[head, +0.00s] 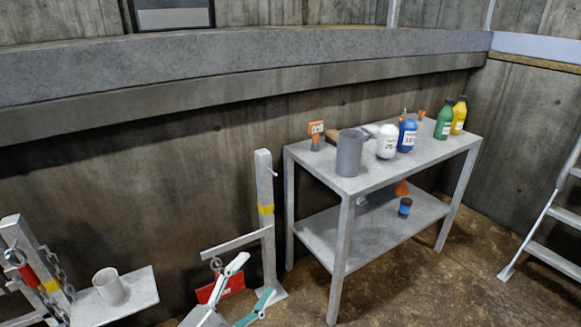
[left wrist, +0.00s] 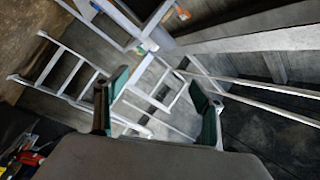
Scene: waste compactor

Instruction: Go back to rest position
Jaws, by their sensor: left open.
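My left gripper (head: 254,281) is at the bottom centre of the head view, low in front of the concrete wall and left of the grey table (head: 318,241). Its two green-tipped fingers are apart and nothing is between them. In the left wrist view the open fingers (left wrist: 158,84) stand apart, with a ladder-like metal frame (left wrist: 160,98) beyond them. My right gripper is not in either view.
A post with a yellow band (head: 266,190) and a red sign (head: 222,286) are close to my left gripper. Bottles, a grey cup (head: 349,153) and other items stand on the table. A mug (head: 109,286) sits on a left shelf. A ladder (head: 545,225) stands at right.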

